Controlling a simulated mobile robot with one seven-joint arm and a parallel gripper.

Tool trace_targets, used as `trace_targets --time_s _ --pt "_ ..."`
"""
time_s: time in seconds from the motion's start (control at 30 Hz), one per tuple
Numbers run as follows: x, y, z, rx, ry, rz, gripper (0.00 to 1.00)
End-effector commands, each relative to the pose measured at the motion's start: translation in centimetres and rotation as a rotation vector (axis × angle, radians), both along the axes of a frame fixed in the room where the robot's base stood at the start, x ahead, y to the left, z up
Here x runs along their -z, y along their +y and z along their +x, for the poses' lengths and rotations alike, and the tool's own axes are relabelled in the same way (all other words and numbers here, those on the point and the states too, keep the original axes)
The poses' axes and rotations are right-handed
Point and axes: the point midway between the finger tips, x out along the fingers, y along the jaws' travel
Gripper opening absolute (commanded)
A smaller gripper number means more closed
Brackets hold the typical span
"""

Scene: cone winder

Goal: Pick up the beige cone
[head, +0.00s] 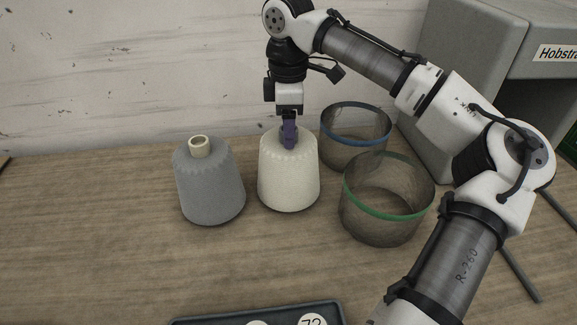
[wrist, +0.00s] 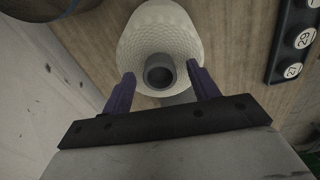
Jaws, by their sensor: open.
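The beige cone (head: 289,178) stands upright on the wooden table, near the middle of the head view. In the wrist view I look down on the beige cone (wrist: 160,30), with the dark hole of its tube at the top. My gripper (head: 290,138) points down at the top of this cone. In the wrist view my gripper (wrist: 161,82) is open, with one purple finger on each side of the tube top. I cannot tell whether the fingers touch it.
A grey cone (head: 209,188) with a pale tube stands to the left. Two see-through bins, one with a blue band (head: 356,138) and one with a green band (head: 386,212), stand to the right. A dark tray (head: 190,321) with numbered discs lies at the front. A wall (head: 130,70) is behind.

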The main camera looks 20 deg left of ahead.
Motion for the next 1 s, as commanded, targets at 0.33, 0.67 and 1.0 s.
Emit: trace_targets --time_s 0.33,0.67,1.0 --pt "-0.04 0.01 0.01 0.000 0.000 0.000 0.29" --pt "-0.06 0.01 0.01 0.000 0.000 0.000 0.00" --pt "-0.07 0.01 0.01 0.000 0.000 0.000 0.00"
